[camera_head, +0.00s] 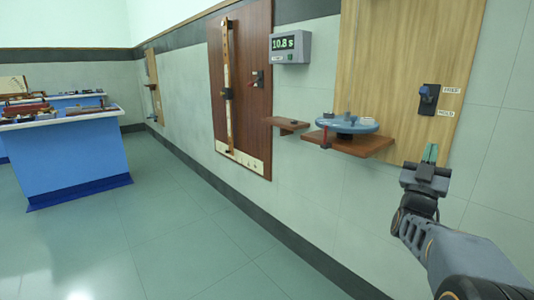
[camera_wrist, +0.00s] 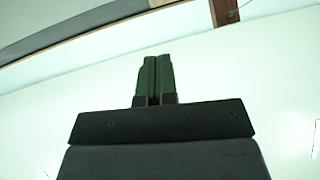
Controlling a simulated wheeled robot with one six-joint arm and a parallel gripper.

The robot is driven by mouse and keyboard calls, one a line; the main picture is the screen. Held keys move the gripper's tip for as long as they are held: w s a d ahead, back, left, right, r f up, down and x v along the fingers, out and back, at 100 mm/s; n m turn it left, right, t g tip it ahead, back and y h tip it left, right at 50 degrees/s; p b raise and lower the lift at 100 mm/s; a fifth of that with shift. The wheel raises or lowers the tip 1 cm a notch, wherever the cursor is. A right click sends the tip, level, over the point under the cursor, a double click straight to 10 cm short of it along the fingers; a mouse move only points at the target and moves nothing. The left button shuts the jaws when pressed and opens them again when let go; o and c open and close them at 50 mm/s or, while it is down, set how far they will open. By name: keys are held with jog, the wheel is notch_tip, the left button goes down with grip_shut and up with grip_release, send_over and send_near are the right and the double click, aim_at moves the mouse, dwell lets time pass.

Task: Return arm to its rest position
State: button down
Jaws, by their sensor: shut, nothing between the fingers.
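My gripper (camera_head: 430,153) is at the right of the head view, raised in front of the wall, with green fingertips pointing up. In the wrist view its two green fingers (camera_wrist: 154,75) lie side by side, shut, with nothing between them. My arm reaches up to it from the lower right corner. The gripper appears apart from the wall and the shelf.
Left of my gripper, a wooden shelf (camera_head: 365,146) holds a blue round disc (camera_head: 347,124). A switch (camera_head: 428,99) sits on a light wood panel (camera_head: 385,60). A timer (camera_head: 290,47) reads 10.8 s. Blue benches (camera_head: 70,155) stand far left. The middle floor (camera_head: 190,230) is clear.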

jog(key=a+r+n+g+y+p, duration=0.35)
jog(key=a+y+p, duration=0.35)
jog(key=p, duration=0.4)
jog(key=a+r+n+g+y+p, duration=0.2)
jog(key=a+r+g+y+p, duration=0.15)
jog(key=a+y+p, duration=0.5)
jog(key=s+a+g+y+p, duration=0.1)
jog(key=s+a+g+p, duration=0.2)
jog(key=s+g+p, duration=0.2)
jog(key=s+a+n+g+y+p, duration=0.1)
jog(key=s+a+g+p, duration=0.2)
jog(key=s+g+p, duration=0.3)
jog(key=s+p, duration=0.5)
jog(key=s, duration=0.3)
jog(key=shift+a+g, duration=0.3)
